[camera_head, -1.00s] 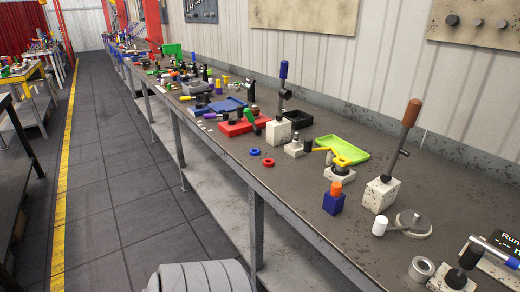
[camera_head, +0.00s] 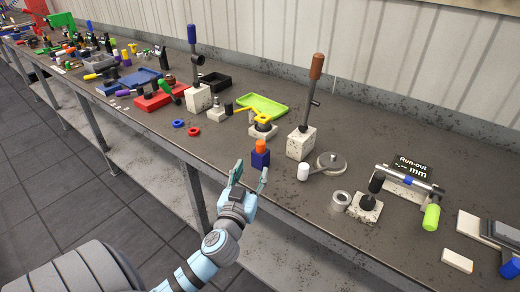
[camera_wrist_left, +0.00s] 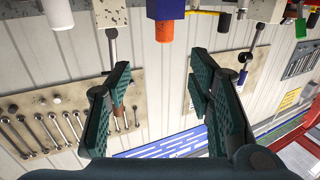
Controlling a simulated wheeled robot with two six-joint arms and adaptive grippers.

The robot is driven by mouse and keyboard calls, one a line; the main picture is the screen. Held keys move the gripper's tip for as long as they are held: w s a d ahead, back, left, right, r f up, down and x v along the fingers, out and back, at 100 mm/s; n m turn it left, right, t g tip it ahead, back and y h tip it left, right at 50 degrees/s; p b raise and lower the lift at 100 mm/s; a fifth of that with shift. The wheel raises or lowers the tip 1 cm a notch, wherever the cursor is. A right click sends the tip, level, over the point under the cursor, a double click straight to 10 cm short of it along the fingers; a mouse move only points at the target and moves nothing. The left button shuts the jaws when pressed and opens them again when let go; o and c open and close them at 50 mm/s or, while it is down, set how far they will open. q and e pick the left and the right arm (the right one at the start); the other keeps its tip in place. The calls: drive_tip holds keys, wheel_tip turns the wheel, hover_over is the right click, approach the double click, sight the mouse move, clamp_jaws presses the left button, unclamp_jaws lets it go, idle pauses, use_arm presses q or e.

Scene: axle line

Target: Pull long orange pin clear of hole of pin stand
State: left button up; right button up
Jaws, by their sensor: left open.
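The long orange pin (camera_head: 261,146) stands upright in the dark blue pin stand (camera_head: 260,160) near the bench's front edge. Only its upper part shows; the rest is hidden in the stand. My left gripper (camera_head: 251,175) is open and empty, in front of the stand and apart from it. In the left wrist view the picture is upside down. There the orange pin (camera_wrist_left: 165,32) points down from the blue stand (camera_wrist_left: 165,9), beyond and above the open fingers (camera_wrist_left: 160,82). My right gripper is not in view.
Behind the stand are a white block with a brown-handled lever (camera_head: 302,142) and a yellow-handled fixture (camera_head: 263,128). A white cylinder (camera_head: 303,172) with a grey disc stands to the right. Red and blue rings (camera_head: 193,131) lie left. The bench's front edge (camera_head: 300,221) runs close by.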

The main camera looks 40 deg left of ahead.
sight(259, 146)
use_arm(q)
drive_tip(key=p+x, duration=0.1)
drive_tip(key=x, duration=0.8)
drive_tip(key=shift+w, duration=0.1)
drive_tip(key=x, duration=0.4)
drive_tip(key=shift+a, duration=0.4)
drive_tip(key=shift+w+a+f, duration=0.15)
drive_tip(key=shift+w, duration=0.15)
drive_tip(key=shift+s, duration=0.1)
clamp_jaws()
